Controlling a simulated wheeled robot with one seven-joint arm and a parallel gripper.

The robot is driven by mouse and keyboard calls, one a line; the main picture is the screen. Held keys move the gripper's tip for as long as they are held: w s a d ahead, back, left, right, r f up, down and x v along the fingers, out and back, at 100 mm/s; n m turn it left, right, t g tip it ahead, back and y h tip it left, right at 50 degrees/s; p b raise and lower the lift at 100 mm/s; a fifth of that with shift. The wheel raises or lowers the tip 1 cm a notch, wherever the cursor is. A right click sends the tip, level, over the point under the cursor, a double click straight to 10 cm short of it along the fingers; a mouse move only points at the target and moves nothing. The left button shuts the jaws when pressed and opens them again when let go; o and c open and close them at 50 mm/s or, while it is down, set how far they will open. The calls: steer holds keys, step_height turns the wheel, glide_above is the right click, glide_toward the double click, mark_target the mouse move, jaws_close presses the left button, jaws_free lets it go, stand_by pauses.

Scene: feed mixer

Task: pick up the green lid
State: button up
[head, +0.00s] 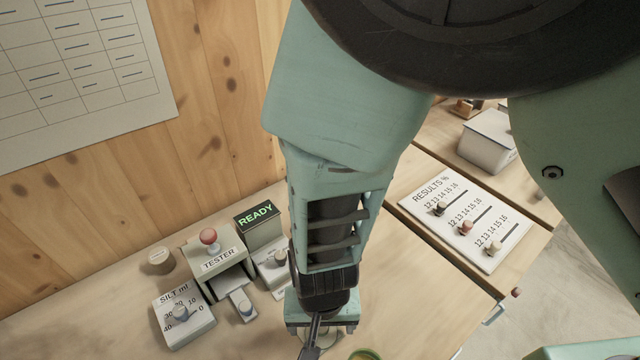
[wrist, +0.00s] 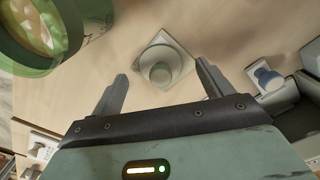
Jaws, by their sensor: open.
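A pale grey-green square plate with a round knob (wrist: 163,70) lies on the table in the wrist view. It is the only lid-like thing there, but its green is faint. My gripper (wrist: 161,76) is open, with one finger on each side of the knob in the picture; I see no contact. In the head view my gripper (head: 320,328) points down at the table's front, and my arm hides most of what is under it. A green round container (wrist: 40,35) stands at the wrist view's top left, its top open on pale contents.
The tester (head: 219,262) with a red knob, the silt dial box (head: 184,314) and the READY display (head: 257,217) stand left of my arm. The results board (head: 465,215) and a white box (head: 488,140) are at right. Bare tabletop (head: 425,300) lies between.

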steer(key=shift+f+b, duration=0.4)
steer(key=shift+f, duration=0.45)
steer(key=shift+r, duration=0.1)
steer(key=shift+c, duration=0.3)
steer(key=c, duration=1)
